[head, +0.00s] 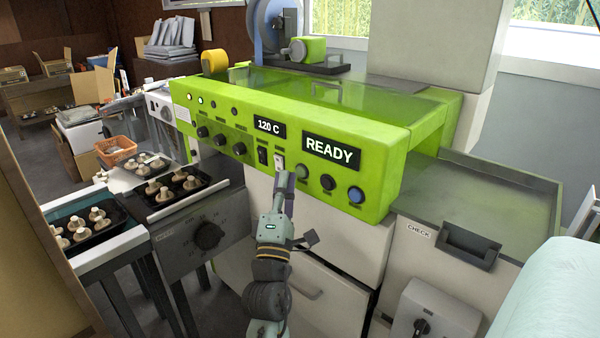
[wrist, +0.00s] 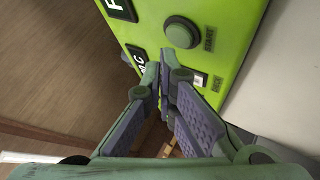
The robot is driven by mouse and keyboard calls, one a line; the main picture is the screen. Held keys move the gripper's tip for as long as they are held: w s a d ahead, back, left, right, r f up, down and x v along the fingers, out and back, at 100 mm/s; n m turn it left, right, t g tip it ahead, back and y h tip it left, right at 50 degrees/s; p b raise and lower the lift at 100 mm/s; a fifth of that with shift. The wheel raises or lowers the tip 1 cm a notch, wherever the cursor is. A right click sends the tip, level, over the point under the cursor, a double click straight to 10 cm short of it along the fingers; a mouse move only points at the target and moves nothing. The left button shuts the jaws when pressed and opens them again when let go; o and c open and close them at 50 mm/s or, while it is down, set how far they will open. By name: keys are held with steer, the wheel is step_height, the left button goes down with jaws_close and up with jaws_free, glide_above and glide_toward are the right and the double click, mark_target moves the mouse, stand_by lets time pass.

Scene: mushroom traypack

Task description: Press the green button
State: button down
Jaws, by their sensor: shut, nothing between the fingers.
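The green button (head: 302,172) is a round knob on the front of a lime-green machine (head: 415,150), below the READY display (head: 331,152). In the wrist view the green button (wrist: 181,33) stands just beyond my fingertips. My gripper (head: 284,184) is shut and empty. Its fingertips are in front of the panel, left of and slightly below the button in the head view. The closed fingers (wrist: 164,78) also show in the wrist view, close to a white switch. No contact with the button is visible.
The white switch (head: 279,162) and a dark switch (head: 262,156) sit left of the button. A black button (head: 327,182) and a blue button (head: 356,195) sit to its right. Trays with mushrooms stand on the left. A metal counter (head: 500,190) is at right.

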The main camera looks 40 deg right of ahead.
steer(key=shift+d, duration=0.15)
steer(key=shift+d+p, duration=0.25)
steer(key=shift+p, duration=0.05)
steer(key=shift+d, duration=0.45)
stand_by(1.0)
steer(key=shift+a, duration=0.85)
steer(key=shift+s+a+b, duration=0.2)
steer(key=shift+a+b, duration=0.6)
steer(key=shift+a, duration=1.7)
